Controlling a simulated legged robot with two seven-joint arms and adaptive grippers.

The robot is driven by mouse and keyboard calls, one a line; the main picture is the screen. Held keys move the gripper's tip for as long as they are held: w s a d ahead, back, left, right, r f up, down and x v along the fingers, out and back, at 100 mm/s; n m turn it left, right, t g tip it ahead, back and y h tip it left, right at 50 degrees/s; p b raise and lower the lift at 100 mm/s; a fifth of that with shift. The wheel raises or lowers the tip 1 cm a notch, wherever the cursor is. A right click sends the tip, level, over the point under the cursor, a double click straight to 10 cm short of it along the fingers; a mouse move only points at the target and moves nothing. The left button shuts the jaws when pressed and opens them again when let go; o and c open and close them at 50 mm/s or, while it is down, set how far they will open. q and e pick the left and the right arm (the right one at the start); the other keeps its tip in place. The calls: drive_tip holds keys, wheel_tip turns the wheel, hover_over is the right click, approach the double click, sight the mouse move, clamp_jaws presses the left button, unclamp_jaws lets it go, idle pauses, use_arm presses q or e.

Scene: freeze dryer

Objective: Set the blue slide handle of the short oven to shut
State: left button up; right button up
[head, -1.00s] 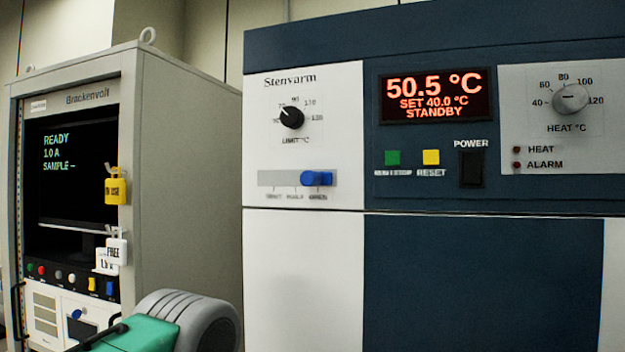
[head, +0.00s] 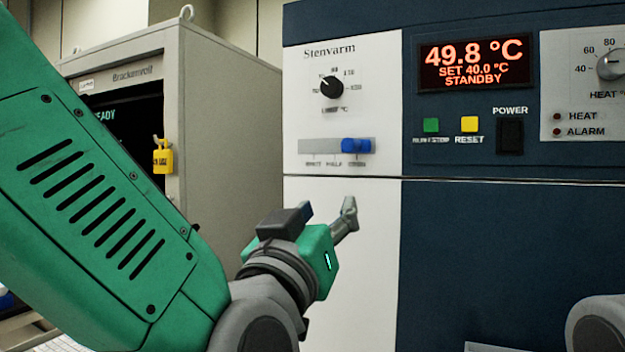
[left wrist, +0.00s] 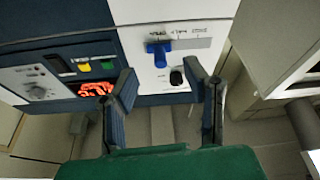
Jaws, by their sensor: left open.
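The blue slide handle (head: 356,145) sits at the right end of its grey slide strip (head: 315,146) on the white panel of the Stenvarm oven. Its position labels are too blurred to read. My left gripper (head: 346,215) is in front of the white panel, below the handle and apart from it. In the left wrist view the open, empty gripper (left wrist: 163,78) has a finger on either side, and the blue handle (left wrist: 158,53) appears beyond the gap between them. My right gripper is not in view.
A black limit knob (head: 332,87) is above the strip. Right of it are the red display (head: 474,62), green button (head: 431,125), yellow button (head: 469,124) and power switch (head: 509,136).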

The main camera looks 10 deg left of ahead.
sight(347, 149)
use_arm(q)
drive_tip(key=shift+t, duration=0.4)
drive_tip(key=w+d+r, duration=0.1)
drive_tip(key=w+r, duration=0.1)
drive_tip(key=w, duration=0.1)
drive_tip(key=w+d+r+p, duration=0.1)
drive_tip(key=w+r, duration=0.2)
drive_tip(key=w, duration=0.1)
drive_tip(key=w+d+r+p, duration=0.1)
drive_tip(key=w+r, duration=0.2)
drive_tip(key=w, duration=0.1)
drive_tip(key=shift+r, duration=0.25)
clamp_jaws()
drive_tip(key=shift+w, duration=0.1)
